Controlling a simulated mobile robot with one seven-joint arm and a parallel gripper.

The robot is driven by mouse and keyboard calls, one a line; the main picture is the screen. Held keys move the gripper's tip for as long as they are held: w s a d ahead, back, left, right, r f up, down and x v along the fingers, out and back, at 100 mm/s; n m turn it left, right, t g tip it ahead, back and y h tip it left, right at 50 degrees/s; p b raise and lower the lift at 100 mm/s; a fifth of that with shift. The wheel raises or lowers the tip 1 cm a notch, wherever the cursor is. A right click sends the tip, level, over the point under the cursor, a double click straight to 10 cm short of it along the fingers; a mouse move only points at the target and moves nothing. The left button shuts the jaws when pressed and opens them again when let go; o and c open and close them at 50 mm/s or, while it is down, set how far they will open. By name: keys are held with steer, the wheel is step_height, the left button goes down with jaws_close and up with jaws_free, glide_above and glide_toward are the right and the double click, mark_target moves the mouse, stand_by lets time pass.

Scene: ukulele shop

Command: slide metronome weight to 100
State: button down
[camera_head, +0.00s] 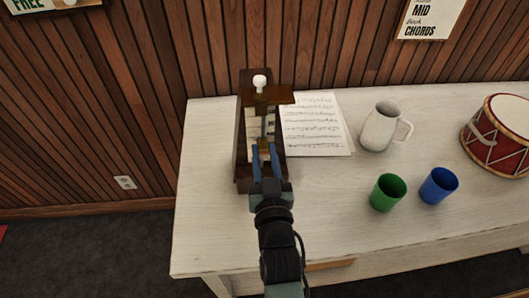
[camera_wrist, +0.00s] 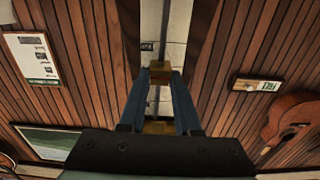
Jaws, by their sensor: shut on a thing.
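The wooden metronome (camera_head: 241,150) stands upright on the white table, with a pale scale face and a white knob (camera_head: 259,82) on top. My gripper (camera_head: 264,146) is in front of its face, with both blue fingers pointing at it. In the wrist view the fingertips of my gripper (camera_wrist: 161,76) close on a small brass-coloured weight (camera_wrist: 160,66) in front of the pale scale plate (camera_wrist: 168,28). Another brass-coloured piece (camera_wrist: 158,127) shows between the finger bases. The scale numbers are too small to read.
Sheet music (camera_head: 313,125) lies right of the metronome. A white mug (camera_head: 380,127), a green cup (camera_head: 387,193), a blue cup (camera_head: 438,186) and a red drum (camera_head: 496,133) stand farther right. The table (camera_head: 215,225) is clear at front left. A slatted wall (camera_head: 150,90) stands behind.

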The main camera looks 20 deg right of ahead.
steer(key=c, duration=0.6)
jaws_free()
steer(key=shift+r, duration=0.1)
steer(key=v, duration=1.3)
steer(key=shift+b, duration=0.4)
steer(key=w+a+r+t+y+p, duration=0.1)
steer(key=w+a+r, duration=0.15)
steer(key=r, duration=0.55)
steer(key=w+a+r+n+t+p, duration=0.1)
steer(key=w+r+t, duration=0.15)
steer(key=r, duration=0.65)
steer(key=w+a+r+t+y, duration=0.1)
steer(key=w+r, duration=0.3)
steer(key=r, duration=0.4)
steer(key=s+a+r+n+t+y+p, duration=0.1)
steer(key=s+a+r, duration=0.1)
steer(key=r, duration=0.8)
steer(key=s+a+r+t+y+p, duration=0.1)
steer(key=s+a+r+t, duration=0.1)
steer(key=r, duration=0.7)
steer(key=s+a+r+n+t+y, duration=0.1)
steer(key=s+a+r, duration=0.3)
steer(key=r, duration=0.6)
steer(key=shift+r+n+t+p, duration=0.3)
steer(key=shift+r+t+p, duration=0.1)
steer(key=shift+t, duration=0.35)
